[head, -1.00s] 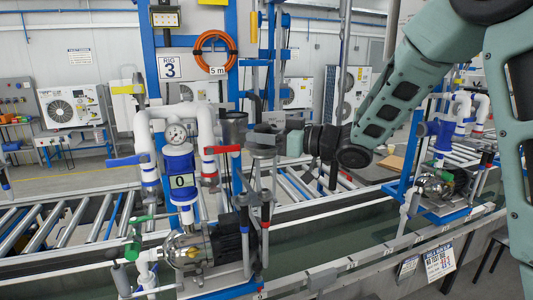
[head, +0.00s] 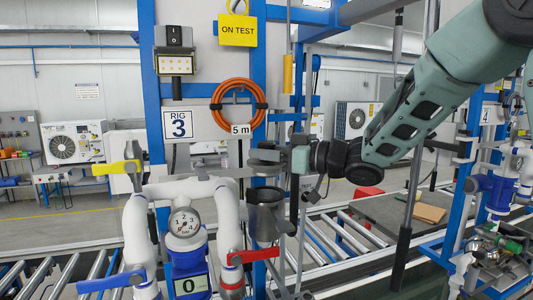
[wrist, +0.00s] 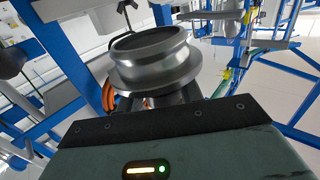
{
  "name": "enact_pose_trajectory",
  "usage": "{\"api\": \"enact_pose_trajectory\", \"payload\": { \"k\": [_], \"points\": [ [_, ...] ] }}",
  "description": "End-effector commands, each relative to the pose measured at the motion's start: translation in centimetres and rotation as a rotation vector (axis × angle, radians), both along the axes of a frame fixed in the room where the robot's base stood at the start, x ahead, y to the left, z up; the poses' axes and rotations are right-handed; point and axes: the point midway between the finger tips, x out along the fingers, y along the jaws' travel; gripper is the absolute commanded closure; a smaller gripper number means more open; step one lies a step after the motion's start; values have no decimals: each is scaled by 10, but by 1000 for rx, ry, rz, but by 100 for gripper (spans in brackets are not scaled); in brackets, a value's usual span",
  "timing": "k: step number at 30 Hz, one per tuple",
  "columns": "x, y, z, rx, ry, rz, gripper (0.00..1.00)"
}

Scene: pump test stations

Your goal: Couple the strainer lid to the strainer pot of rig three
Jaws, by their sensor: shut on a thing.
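The strainer pot (head: 265,212) of rig three is a dark grey, open-topped cup beside the white pipework in the head view. My gripper (head: 272,160) comes in from the right, above the pot's mouth. It is shut on the strainer lid (wrist: 152,62), a grey metal flanged ring with a hollow top in the wrist view. The dark fingers show just under and behind it. In the head view the lid is small and partly covered by the fingers. It appears apart from the pot, with a gap below. The pot cannot be made out in the wrist view.
The white pipe loop with its gauge (head: 185,222), a red lever (head: 250,257) and a yellow valve handle (head: 117,168) stand close to the left. Blue frame posts and an orange hose coil (head: 238,107) are behind. A grey vertical pole (head: 411,190) stands right of the pot.

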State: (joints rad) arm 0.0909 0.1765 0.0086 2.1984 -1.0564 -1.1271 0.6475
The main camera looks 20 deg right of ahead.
Motion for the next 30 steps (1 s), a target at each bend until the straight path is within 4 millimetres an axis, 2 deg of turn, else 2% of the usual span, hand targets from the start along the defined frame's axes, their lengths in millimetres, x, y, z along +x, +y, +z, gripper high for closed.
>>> {"api": "enact_pose_trajectory", "payload": {
  "k": [8,21,30],
  "points": [
    [0,0,-7,1,-1,0,80],
    [0,0,-40,1,-1,0,80],
    [0,0,-44,1,-1,0,80]
  ]
}}
